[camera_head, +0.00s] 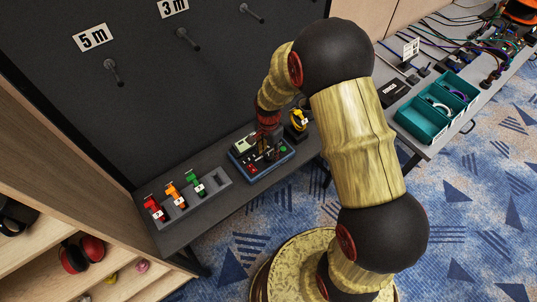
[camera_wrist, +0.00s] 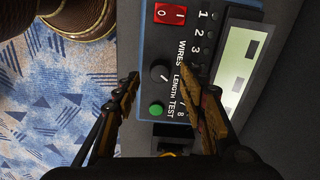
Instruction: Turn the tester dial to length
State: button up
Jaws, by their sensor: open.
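The tester (camera_head: 284,158) is a blue-edged box on the dark bench in the head view. The wrist view shows its panel up close, with a round black dial (camera_wrist: 160,72), a red rocker switch (camera_wrist: 170,14), a green button (camera_wrist: 156,110) and a pale screen (camera_wrist: 240,62). The words WIRES, LENGTH and TEST run down beside the dial. The dial's pointer is too small to read surely. My gripper (camera_wrist: 160,73) is open over the panel, one finger on each side of the dial, with nothing held between them. In the head view my gripper is hard to make out above the tester.
Red, orange and green tools (camera_head: 173,194) stand in a grey holder left of the tester. A yellow-and-black item (camera_head: 298,121) stands close behind it, right. Teal bins (camera_head: 421,123) sit on the right table. Pegs (camera_head: 113,73) stick out of the dark wall.

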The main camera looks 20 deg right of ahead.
aim_at(269, 157)
notch_tip(269, 157, up, 9)
jog(key=shift+r, duration=0.2)
dwell(0.6)
jog(key=s+r+n+t, duration=0.2)
jog(key=s+r+n, duration=0.4)
jog(key=s+r, duration=0.5)
jog(key=s+r+n+t, duration=0.3)
jog(key=s+r+n, duration=0.3)
jog(key=s+r, duration=0.5)
notch_tip(269, 157, up, 4)
jog(key=shift+r+n+t, duration=0.2)
jog(key=shift+n+t, duration=0.1)
